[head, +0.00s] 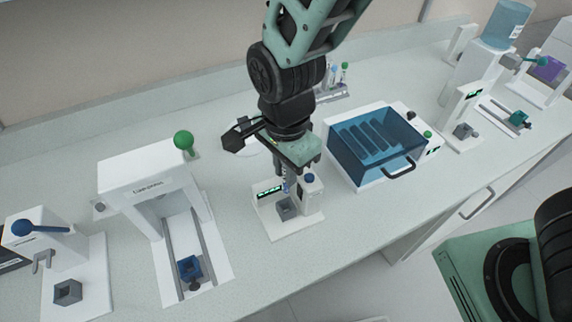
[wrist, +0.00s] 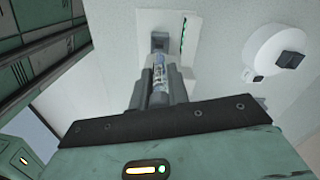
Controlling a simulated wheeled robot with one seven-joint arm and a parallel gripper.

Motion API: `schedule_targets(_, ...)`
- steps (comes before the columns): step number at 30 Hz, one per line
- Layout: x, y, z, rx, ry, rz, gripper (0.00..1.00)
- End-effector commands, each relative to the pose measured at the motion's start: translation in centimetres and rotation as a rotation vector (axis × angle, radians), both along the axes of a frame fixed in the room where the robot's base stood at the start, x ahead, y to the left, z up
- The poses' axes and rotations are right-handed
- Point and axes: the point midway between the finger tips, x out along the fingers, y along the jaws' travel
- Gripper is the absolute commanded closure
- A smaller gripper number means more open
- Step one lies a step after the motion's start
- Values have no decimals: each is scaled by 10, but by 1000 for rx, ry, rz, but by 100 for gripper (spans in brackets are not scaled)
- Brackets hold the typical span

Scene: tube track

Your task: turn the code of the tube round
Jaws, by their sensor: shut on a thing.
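My gripper (head: 287,184) points down over a small white station (head: 297,226) in the middle of the bench. Its fingers are shut on a tube (wrist: 160,68), which shows between them in the wrist view as a clear piece with a pale label and bluish marks. The code on the label cannot be read. The station has a grey square holder (head: 286,209), a green-lit display (head: 268,190) and a blue knob (head: 309,178). The tube is above or at the holder; I cannot tell whether its lower end is inside. The fingers hide most of the tube in the head view.
Left stands a white arch (head: 148,172) with a green knob and a blue holder (head: 189,267) on rails. Right is a blue-lidded box (head: 375,145). A rack with several tubes (head: 335,85) stands behind. A round white device (wrist: 278,45) is right in the wrist view.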

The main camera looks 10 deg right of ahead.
Motion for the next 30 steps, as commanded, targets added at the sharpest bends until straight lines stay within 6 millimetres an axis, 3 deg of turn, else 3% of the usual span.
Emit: schedule_targets(30, 0, 0, -41, -1, 2, 0, 94)
